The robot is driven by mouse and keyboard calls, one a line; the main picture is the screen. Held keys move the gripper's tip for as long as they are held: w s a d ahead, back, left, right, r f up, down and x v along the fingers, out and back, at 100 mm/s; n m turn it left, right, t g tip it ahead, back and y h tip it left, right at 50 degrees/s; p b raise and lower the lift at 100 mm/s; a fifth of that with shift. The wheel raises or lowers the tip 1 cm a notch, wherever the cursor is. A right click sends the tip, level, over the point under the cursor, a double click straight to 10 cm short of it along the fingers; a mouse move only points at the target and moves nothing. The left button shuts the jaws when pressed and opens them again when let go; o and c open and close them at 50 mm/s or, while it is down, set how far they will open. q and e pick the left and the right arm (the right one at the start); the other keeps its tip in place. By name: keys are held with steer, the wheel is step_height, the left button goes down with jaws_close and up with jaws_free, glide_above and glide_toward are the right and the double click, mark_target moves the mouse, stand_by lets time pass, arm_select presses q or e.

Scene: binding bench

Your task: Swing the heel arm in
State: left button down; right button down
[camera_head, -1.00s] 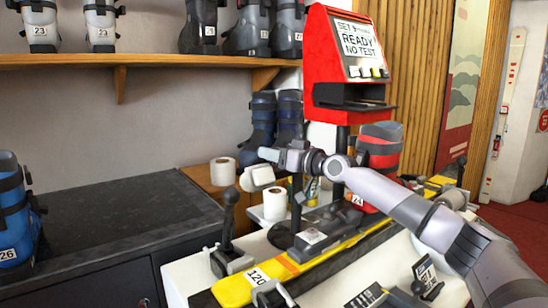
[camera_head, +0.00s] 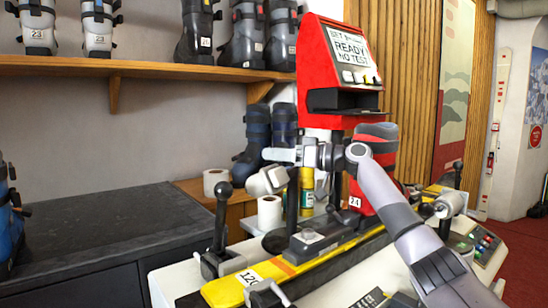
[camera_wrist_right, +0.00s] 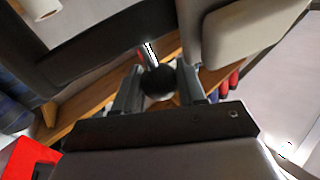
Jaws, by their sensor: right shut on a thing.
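The heel arm appears to be the grey arm with a pale rounded pad (camera_head: 267,181) on a dark post (camera_head: 292,205), at the left of the red-and-grey boot (camera_head: 369,170) marked 24. My right gripper (camera_head: 287,155) is just above the pad in the head view. In the right wrist view its fingers (camera_wrist_right: 158,90) are closed around a black ball knob (camera_wrist_right: 157,82) on a short silver rod. The pad stands apart from the boot, with my gripper and the post between them. The boot stands over a yellow ski (camera_head: 232,289). My left gripper is not in view.
A red test unit (camera_head: 338,65) reading "READY NO TEST" stands behind. A black-knobbed lever (camera_head: 222,215) rises at the ski's left end. A second padded arm (camera_head: 450,204) is right of the boot. The dark counter (camera_head: 90,230) at left is clear.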

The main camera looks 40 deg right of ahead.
steer(key=shift+s+d+r+n+g+y+p, duration=0.1)
steer(key=shift+s+d+n+g+y+p, duration=0.1)
steer(key=shift+s+n+g+y+p, duration=0.6)
steer(key=shift+w+y, duration=0.2)
steer(key=shift+y, duration=0.1)
steer(key=c, duration=0.7)
jaws_free()
steer(key=b+v, duration=0.2)
steer(key=v, duration=0.5)
steer(key=shift+s, duration=0.1)
